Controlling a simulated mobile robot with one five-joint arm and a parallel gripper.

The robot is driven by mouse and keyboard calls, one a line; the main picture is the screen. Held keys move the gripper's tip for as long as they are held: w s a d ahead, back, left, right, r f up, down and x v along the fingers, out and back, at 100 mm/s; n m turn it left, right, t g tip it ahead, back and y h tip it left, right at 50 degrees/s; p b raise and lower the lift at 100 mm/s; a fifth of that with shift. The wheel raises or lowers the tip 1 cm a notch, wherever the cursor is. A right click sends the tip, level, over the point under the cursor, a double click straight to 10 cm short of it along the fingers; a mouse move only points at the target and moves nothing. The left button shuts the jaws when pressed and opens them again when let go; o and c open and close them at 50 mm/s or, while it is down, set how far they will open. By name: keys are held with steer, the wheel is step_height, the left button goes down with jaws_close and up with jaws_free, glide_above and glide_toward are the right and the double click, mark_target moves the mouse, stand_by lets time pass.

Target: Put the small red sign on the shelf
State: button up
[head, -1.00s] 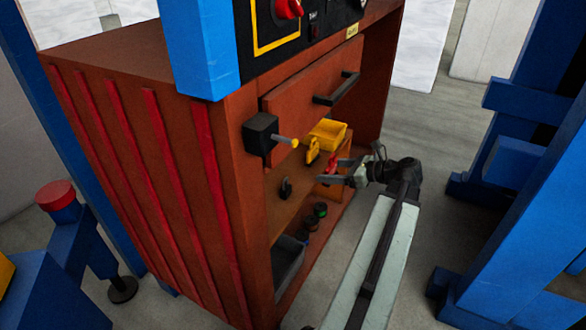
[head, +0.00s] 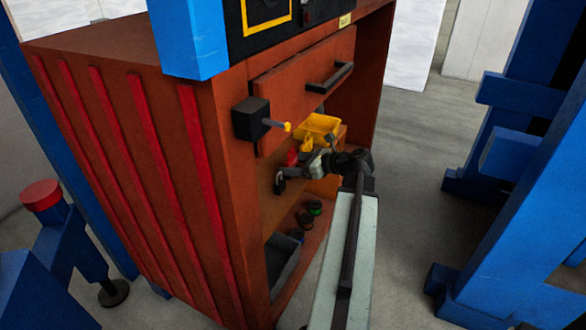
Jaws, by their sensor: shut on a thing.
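The small red sign (head: 291,158) shows as a small red patch at the tips of my gripper (head: 300,164), inside the open front of the brown cabinet. My gripper is shut on it, and the wrist hides part of it. The shelf (head: 267,192) is the brown board inside the cabinet below the drawer. The sign is over or close to this shelf; I cannot tell whether it touches.
A yellow bin (head: 318,126) and a yellow padlock (head: 306,144) are just behind my gripper. A black item (head: 280,182) stands on the shelf's front. A black box with a yellow-tipped rod (head: 252,119) juts out above. A grey bin (head: 282,262) and small round items (head: 305,219) sit below.

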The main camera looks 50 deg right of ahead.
steer(key=shift+f, duration=0.15)
steer(key=o, duration=1.8)
steer(key=shift+r, duration=0.25)
steer(key=shift+s+d+r, duration=0.1)
steer(key=shift+s+r, duration=0.15)
steer(key=shift+s, duration=0.05)
steer(key=p+v, duration=0.4)
steer(key=v, duration=0.7)
steer(key=shift+s, duration=0.2)
